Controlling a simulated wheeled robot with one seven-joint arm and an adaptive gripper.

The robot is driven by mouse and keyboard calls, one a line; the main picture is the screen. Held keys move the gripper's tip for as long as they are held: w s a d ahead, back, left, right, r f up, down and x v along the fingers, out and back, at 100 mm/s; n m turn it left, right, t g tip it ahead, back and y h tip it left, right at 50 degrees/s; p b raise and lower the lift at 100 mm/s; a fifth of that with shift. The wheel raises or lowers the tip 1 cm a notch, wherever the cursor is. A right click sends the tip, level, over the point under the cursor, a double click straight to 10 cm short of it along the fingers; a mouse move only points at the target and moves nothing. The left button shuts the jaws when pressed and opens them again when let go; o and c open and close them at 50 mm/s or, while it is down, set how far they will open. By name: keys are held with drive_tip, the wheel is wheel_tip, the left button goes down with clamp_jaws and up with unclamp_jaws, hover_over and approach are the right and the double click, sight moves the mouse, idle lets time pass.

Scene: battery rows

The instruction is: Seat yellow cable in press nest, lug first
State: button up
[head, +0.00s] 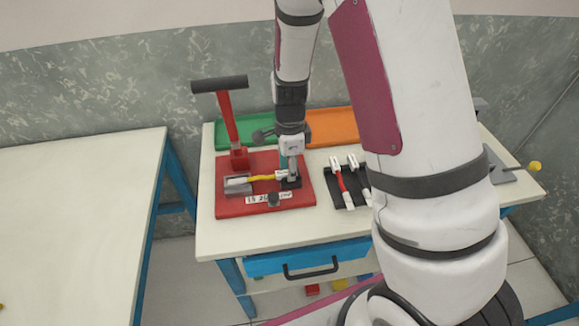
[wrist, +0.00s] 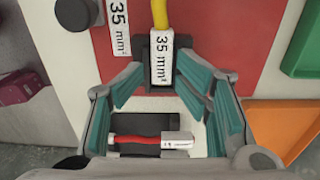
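The yellow cable (head: 263,177) lies across the red press plate (head: 228,206). Its left white end is at the grey press nest (head: 238,190); whether the lug is fully down cannot be told. Its right end, with a white "35 mm²" sleeve (wrist: 160,62), lies at a dark holder (wrist: 149,40). My gripper (head: 287,172) is low over this right end. In the wrist view my gripper (wrist: 160,88) has its teal fingers spread on both sides of the sleeve, with gaps visible. The fingers partly hide that end in the head view.
The red press lever (head: 229,118) stands upright behind the nest. A black tray (head: 352,203) with a red cable (head: 341,181) and another white-ended cable is right of the plate. Green (head: 256,120) and orange (head: 330,124) trays lie behind. A dark knob (head: 273,199) is at the plate's front.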

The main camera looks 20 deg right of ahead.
wheel_tip(320, 180, up, 12)
drive_tip(key=shift+f, duration=0.15)
idle(0.3)
